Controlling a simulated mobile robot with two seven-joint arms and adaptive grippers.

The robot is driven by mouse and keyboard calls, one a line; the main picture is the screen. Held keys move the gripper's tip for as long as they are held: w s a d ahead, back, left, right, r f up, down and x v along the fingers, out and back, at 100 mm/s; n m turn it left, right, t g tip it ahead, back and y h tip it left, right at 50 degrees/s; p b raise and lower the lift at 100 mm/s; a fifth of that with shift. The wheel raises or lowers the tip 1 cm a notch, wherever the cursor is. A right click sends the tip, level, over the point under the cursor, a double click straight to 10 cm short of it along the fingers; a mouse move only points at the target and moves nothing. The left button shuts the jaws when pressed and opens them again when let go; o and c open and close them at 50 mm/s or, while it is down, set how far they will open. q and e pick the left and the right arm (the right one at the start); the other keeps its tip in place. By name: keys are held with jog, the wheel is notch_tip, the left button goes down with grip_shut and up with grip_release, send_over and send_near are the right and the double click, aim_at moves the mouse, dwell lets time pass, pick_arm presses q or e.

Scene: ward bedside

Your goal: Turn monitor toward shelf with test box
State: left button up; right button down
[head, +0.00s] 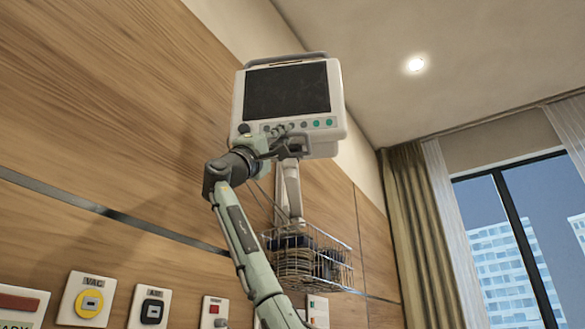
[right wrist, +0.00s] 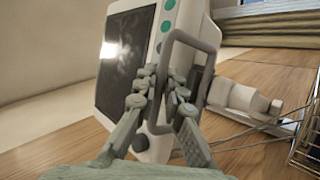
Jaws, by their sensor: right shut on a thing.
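The monitor (head: 287,92) is a white box with a dark screen, high on its wall arm; its screen faces down toward me. In the right wrist view the monitor (right wrist: 122,50) shows close up and tilted. A grey loop handle (right wrist: 190,36) stands out from its lower edge. My right gripper (head: 279,138) is at the monitor's lower edge. In the right wrist view its fingers (right wrist: 165,88) are shut on this handle. My left gripper is not in view. No shelf with a test box can be made out.
A wire basket (head: 335,262) with coiled cable hangs below the monitor's support arm (head: 290,190). Wall outlets (head: 90,298) line the wood panel at lower left. A curtain (head: 425,220) and window are at right. Space right of the monitor looks free.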

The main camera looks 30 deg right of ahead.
jog(key=shift+w+a+m+g+h, duration=0.15)
jog(key=shift+w+a+m+g, duration=0.15)
jog(key=shift+g, duration=0.55)
jog(key=shift+w+a+m+g+h, duration=0.2)
jog(key=shift+a+m+g, duration=0.1)
jog(key=shift+g, duration=0.55)
jog(key=shift+w+m+g, duration=0.15)
jog(key=shift+m+g, duration=0.15)
jog(key=shift+g, duration=0.5)
jog(key=c, duration=1.6)
grip_release()
jog(key=v, duration=1.2)
jog(key=shift+a+r, duration=0.1)
